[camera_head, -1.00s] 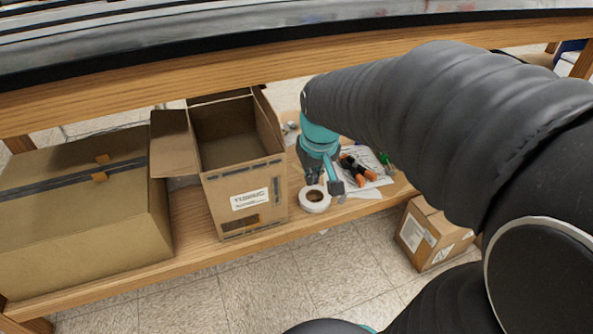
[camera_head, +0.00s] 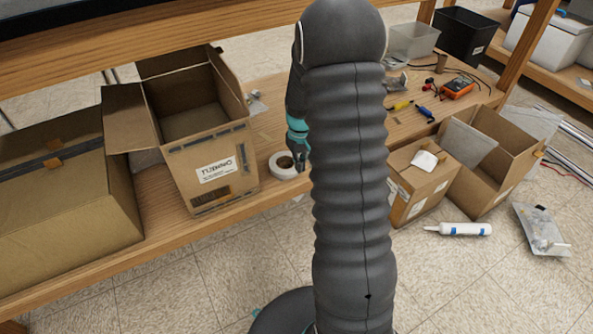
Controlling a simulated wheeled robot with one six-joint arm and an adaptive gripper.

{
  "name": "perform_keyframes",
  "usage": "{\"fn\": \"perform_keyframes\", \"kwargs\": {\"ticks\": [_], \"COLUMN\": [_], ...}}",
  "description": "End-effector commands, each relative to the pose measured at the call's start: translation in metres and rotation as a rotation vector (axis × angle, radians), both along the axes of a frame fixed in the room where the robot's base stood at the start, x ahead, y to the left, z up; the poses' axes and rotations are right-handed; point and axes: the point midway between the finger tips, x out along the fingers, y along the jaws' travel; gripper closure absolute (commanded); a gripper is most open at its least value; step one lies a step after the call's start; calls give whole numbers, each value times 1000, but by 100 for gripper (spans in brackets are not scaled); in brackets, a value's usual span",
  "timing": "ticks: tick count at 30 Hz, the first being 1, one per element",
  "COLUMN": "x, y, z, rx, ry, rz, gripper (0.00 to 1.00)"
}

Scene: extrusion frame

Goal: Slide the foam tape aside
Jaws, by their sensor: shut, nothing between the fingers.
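The foam tape is a white roll (camera_head: 279,166) with a dark brown core. It lies flat on the wooden shelf, just right of the open cardboard box and near the shelf's front edge. My gripper (camera_head: 301,166) is shut and empty, pointing down at the roll's right side. It overlaps the roll's right edge in the picture; I cannot tell whether it touches. My arm hides the shelf right of the gripper.
An open cardboard box (camera_head: 213,173) stands close left of the roll, with a closed carton (camera_head: 65,215) beyond. A multimeter (camera_head: 458,88) and screwdrivers (camera_head: 425,112) lie farther right. A wooden beam (camera_head: 75,88) runs above the shelf.

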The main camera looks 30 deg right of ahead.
Motion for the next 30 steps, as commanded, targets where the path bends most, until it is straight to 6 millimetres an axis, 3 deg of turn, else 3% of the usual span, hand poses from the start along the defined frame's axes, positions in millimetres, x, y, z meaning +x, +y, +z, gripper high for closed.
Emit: {"fn": "perform_keyframes", "kwargs": {"ticks": [16,22,30], "x": [-2,27,40], "y": [1,0,0], "z": [-96,-94,-93], "rx": [1,0,0], "ry": [4,-1,0], "rz": [0,1,0], "gripper": [100,100,100]}}
